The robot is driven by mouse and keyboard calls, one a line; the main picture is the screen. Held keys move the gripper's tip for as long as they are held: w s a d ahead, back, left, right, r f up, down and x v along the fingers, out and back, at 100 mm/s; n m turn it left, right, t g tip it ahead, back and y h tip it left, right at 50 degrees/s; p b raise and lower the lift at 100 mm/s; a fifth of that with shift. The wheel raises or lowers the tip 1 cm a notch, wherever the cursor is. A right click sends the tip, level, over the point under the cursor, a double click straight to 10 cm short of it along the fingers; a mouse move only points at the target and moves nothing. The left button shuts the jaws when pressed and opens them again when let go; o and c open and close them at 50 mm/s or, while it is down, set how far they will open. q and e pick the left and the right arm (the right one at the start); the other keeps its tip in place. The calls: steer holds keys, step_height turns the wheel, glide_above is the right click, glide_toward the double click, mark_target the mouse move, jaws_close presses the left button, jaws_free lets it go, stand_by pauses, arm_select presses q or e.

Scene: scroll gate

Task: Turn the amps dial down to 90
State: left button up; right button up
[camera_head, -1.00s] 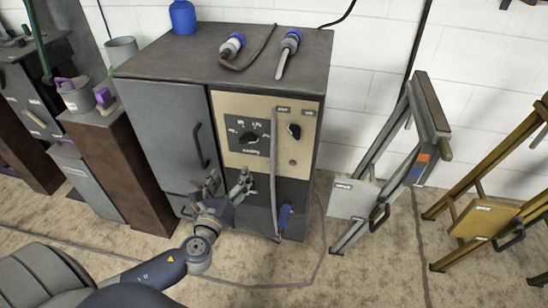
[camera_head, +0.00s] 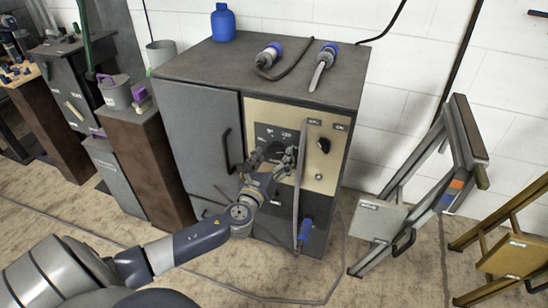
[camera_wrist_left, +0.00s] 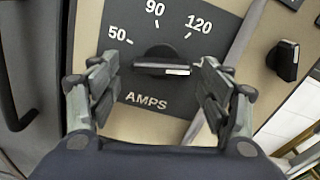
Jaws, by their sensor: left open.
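The amps dial (camera_wrist_left: 161,63) is a black knob on a dark plate marked 50, 90, 120 and AMPS in the left wrist view. Its bar lies about level, with a white mark at its right end, to the right of and below the 120 tick. In the head view the dial (camera_head: 274,152) is partly hidden behind my gripper. My left gripper (camera_wrist_left: 157,82) is open, one finger on each side of the dial; contact cannot be told. It also shows at the panel in the head view (camera_head: 270,160). My right gripper is not in view.
A second black knob (camera_wrist_left: 286,58) sits right of the amps plate. The cabinet door handle (camera_head: 227,150) is at left. A folding stand (camera_head: 381,218) stands to the right.

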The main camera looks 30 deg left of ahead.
arm_select(q)
steer(key=shift+w, duration=0.2)
steer(key=c, duration=1.1)
steer(key=shift+o, duration=0.3)
